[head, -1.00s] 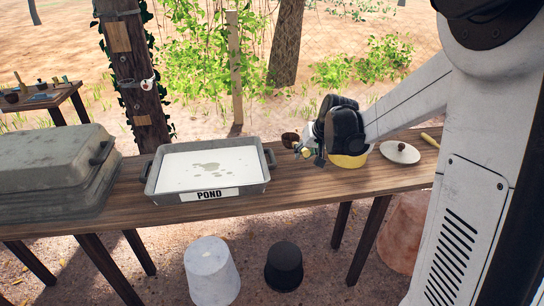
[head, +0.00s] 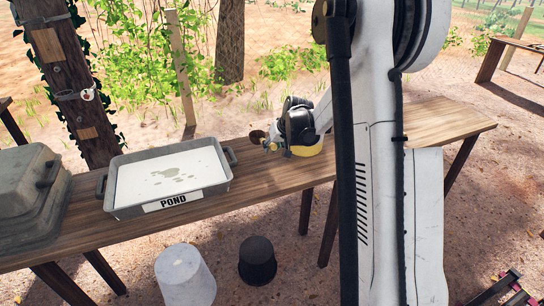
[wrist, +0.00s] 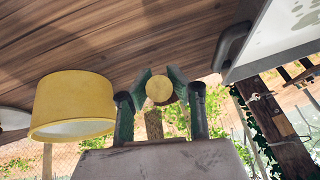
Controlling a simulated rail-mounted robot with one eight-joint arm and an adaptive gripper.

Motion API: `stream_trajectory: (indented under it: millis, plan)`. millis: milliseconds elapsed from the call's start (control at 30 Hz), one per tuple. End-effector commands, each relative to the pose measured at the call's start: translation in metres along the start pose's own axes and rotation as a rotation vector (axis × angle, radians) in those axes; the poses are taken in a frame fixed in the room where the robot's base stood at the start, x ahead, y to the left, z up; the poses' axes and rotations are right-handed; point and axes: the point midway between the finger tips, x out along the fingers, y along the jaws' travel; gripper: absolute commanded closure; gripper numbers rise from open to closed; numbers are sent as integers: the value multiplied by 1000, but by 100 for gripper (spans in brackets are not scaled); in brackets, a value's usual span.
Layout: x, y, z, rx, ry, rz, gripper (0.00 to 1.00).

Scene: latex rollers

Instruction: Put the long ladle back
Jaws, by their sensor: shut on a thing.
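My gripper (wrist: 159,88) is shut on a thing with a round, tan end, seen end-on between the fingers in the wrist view. I take it for the handle of the long ladle (wrist: 159,89). In the head view a dark brown rounded piece (head: 257,136) shows just left of my gripper (head: 271,146); it may be the ladle's bowl, but the join is hidden. The gripper is above the table, beside the yellow pot (head: 308,150). In the wrist view the yellow pot (wrist: 75,105) is left of the fingers.
The grey tray marked POND (head: 228,181), holding whitish liquid, is left of my gripper on the wooden table (head: 262,192). A grey lidded box (head: 25,200) stands farther left. A post (head: 75,90) with brackets rises behind. White and black buckets (head: 185,275) (head: 257,262) stand below.

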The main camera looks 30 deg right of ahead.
Motion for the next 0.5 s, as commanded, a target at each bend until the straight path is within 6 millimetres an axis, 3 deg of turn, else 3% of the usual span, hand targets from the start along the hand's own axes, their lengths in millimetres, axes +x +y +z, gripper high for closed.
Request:
stream_trajectory:
  millis: [200,500]
  plan:
    - [9,6,1,0,0,0,100]
    - [38,12,17,0,0,0,100]
